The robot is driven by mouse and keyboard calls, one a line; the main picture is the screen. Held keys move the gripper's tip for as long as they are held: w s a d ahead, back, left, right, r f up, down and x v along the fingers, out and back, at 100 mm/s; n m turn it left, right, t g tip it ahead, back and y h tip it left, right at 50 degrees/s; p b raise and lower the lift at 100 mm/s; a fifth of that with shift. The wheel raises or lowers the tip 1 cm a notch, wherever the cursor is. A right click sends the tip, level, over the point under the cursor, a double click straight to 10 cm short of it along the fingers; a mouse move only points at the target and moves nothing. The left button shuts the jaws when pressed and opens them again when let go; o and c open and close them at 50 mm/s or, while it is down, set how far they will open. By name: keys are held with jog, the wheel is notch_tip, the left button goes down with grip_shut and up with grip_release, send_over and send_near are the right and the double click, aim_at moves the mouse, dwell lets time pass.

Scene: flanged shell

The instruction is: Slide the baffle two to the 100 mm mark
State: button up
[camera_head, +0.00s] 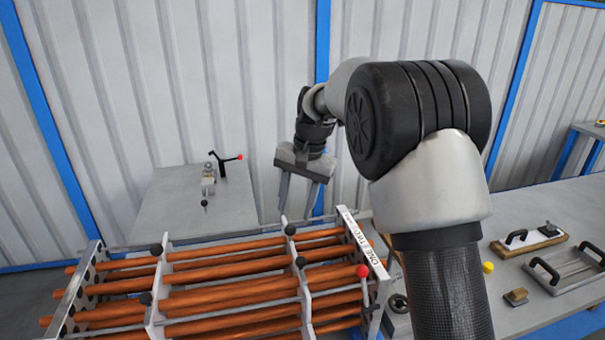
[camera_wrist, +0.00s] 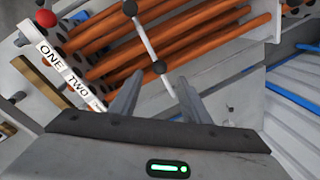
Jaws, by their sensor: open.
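The rack of copper-coloured tubes (camera_head: 235,265) carries two pale upright baffles, a left one (camera_head: 156,290) and a right one (camera_head: 304,290), each with black knobs. I cannot tell which is baffle two. The end plate on the right bears a white label strip (camera_head: 352,240) reading ONE and TWO, also seen in the wrist view (camera_wrist: 65,76). My gripper (camera_head: 297,208) is open and empty, above the far side of the rack near the right baffle. In the wrist view, the fingers (camera_wrist: 157,95) point toward a black knob (camera_wrist: 160,67) on a pale baffle bar (camera_wrist: 146,38), apart from it. I cannot make out a 100 mm mark.
A red-knobbed lever (camera_head: 362,272) stands at the rack's right end. A grey table (camera_head: 180,215) behind carries a small fixture (camera_head: 208,178) and a red-tipped handle (camera_head: 232,159). On the right bench lie a yellow knob (camera_head: 488,267), a small block (camera_head: 516,296) and handled plates (camera_head: 565,270).

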notch_tip(320, 180, up, 11)
jog(key=d, duration=0.2)
jog(key=shift+s+f, duration=0.15)
jog(key=shift+s, duration=0.2)
jog(key=s+d+r+n+t, duration=0.1)
jog(key=s+d+r, duration=0.2)
jog(key=s+d, duration=0.35)
jog(key=s+d+r+n+t, duration=0.1)
jog(key=s+d+r+t, duration=0.15)
jog(key=s, duration=0.75)
jog(key=s+d+f+n+h, duration=0.1)
jog(key=s+d+f, duration=0.1)
jog(key=s, duration=0.5)
jog(key=s+d+f+t+h, duration=0.1)
jog(key=s+d+f, duration=0.2)
jog(key=s, duration=0.4)
jog(key=shift+s+f+n, duration=0.25)
jog(key=shift+f+n, duration=0.15)
jog(key=shift+f, duration=0.5)
jog(key=shift+d, duration=0.1)
